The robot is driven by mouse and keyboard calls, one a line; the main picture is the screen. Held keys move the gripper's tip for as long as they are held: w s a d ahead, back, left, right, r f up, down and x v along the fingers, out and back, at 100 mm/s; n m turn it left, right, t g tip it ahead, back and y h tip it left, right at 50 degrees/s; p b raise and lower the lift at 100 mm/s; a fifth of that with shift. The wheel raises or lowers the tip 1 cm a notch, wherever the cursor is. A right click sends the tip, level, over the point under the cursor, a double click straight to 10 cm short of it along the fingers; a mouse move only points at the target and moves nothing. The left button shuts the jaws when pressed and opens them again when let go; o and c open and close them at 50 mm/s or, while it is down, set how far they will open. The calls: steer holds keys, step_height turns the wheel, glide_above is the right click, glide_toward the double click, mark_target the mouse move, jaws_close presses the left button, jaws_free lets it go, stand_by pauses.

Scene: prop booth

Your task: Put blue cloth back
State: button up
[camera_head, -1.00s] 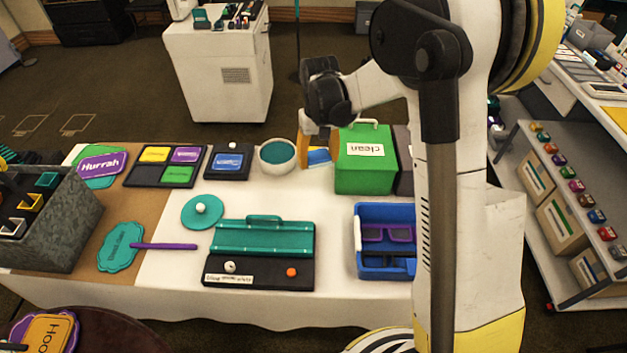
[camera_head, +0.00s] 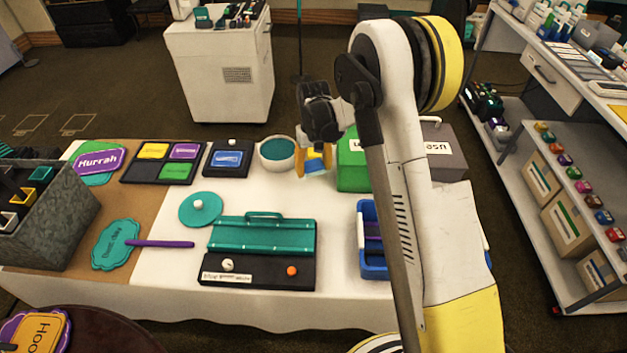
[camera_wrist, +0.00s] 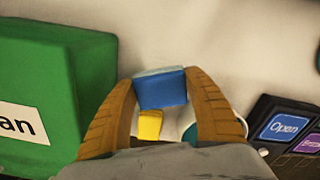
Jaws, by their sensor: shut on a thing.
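My gripper (camera_head: 314,160) is above the white tabletop (camera_head: 170,265), between the teal-filled bowl and the green box. In the wrist view, its two orange-brown fingers (camera_wrist: 162,85) are closed on the sides of a folded blue cloth (camera_wrist: 161,90). A small yellow piece (camera_wrist: 150,125) shows just below the cloth between the fingers; I cannot tell whether it is attached. The cloth's blue (camera_head: 314,153) is only a small patch in the head view. The green box (camera_head: 352,172) stands right of the gripper, partly hidden by my arm; it also shows at left in the wrist view (camera_wrist: 45,85).
The white bowl (camera_head: 290,163) is close on the gripper's left. A grey box (camera_head: 452,160) stands beyond my arm. A blue tray (camera_head: 368,265), teal-lidded black case (camera_head: 260,238), black tile boards (camera_head: 222,172) and teal disc (camera_head: 186,210) occupy the table.

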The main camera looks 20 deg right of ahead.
mark_target(313, 181)
steer(key=shift+f+b, duration=0.7)
steer(key=shift+f, duration=1.4)
steer(key=shift+f, duration=0.1)
steer(key=shift+f, duration=0.15)
steer(key=o, duration=1.1)
steer(key=shift+r, duration=0.2)
